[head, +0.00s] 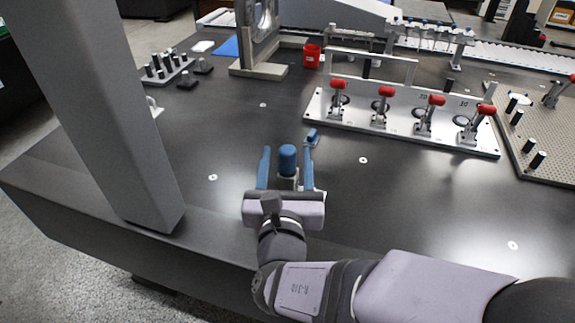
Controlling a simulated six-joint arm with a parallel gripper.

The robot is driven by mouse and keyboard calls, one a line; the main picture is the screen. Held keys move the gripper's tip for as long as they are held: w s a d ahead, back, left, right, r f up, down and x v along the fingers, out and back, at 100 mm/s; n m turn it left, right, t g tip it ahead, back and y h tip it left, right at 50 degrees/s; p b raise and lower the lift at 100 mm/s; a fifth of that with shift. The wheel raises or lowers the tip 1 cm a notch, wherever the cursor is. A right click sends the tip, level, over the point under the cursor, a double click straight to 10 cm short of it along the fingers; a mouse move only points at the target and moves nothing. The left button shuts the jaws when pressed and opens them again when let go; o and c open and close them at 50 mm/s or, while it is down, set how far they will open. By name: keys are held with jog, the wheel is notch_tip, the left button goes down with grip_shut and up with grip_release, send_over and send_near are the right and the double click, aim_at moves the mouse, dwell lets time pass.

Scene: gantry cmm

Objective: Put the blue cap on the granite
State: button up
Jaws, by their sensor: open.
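A blue cap (287,158), rounded and upright, shows between the two blue fingers of my gripper (288,150). A pale grey part shows under the cap; I cannot tell whether the cap sits on it. The fingers are spread, with a visible gap on each side of the cap. The granite (225,135) is the wide dark table top around and beyond the gripper. A small blue piece (312,136) is by the tip of the right finger; I cannot tell whether they touch.
A white plate with red-handled clamps (400,125) stands to the right, beside a board with pegs (540,135). A red cup (312,56) and a grey upright frame (260,55) stand behind. A peg block (167,70) is back left. The granite left of the gripper is clear.

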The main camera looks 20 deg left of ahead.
jog(key=x, duration=0.7)
jog(key=shift+w, duration=0.15)
dwell(0.3)
jog(key=c, duration=1.2)
notch_tip(320, 180, up, 28)
jog(key=p, duration=1.8)
jog(key=shift+p, duration=0.35)
